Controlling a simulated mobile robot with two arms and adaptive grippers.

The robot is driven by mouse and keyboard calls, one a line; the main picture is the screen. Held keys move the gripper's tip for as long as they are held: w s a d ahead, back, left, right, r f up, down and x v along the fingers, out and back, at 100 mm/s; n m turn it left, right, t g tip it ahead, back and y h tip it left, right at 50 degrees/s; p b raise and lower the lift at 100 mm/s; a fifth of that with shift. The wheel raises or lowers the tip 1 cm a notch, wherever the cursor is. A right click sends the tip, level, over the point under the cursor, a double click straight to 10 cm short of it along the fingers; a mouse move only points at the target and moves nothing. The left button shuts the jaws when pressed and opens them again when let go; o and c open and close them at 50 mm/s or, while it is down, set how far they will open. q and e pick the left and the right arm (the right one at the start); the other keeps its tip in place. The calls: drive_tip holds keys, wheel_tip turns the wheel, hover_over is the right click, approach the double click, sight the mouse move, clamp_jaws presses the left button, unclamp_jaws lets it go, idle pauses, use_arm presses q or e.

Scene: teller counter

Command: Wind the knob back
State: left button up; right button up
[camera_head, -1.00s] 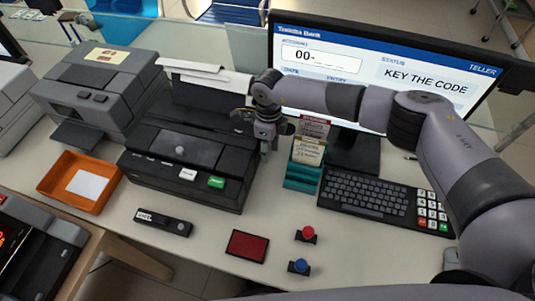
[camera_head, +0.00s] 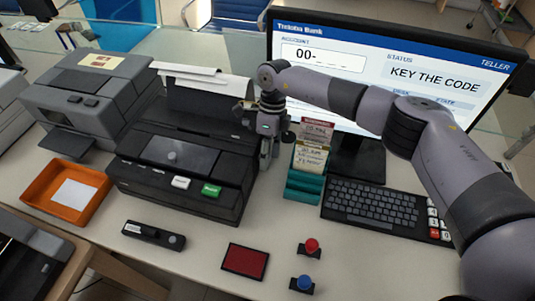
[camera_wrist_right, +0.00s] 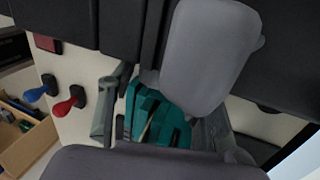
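The black printer (camera_head: 180,160) stands in the middle of the counter, with a white and a green button on its front. My right gripper (camera_head: 266,152) points down beside the printer's right side, between it and the teal card holder (camera_head: 303,187). I cannot make out the knob; the gripper or the printer's side may hide it. In the right wrist view, large grey gripper parts (camera_wrist_right: 210,55) cover much of the picture, and the teal holder shows below them. Whether the fingers are open or shut on anything is unclear. My left gripper is in neither view.
A monitor (camera_head: 395,75) reading "KEY THE CODE" and a keyboard (camera_head: 375,205) are at the right. A red stamp (camera_head: 311,246), a blue stamp (camera_head: 302,283) and a red pad (camera_head: 245,261) lie in front. An orange tray (camera_head: 57,210) is at the left.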

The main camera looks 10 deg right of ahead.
drive_tip(key=shift+o, duration=0.6)
wheel_tip(320, 180, up, 10)
idle(0.4)
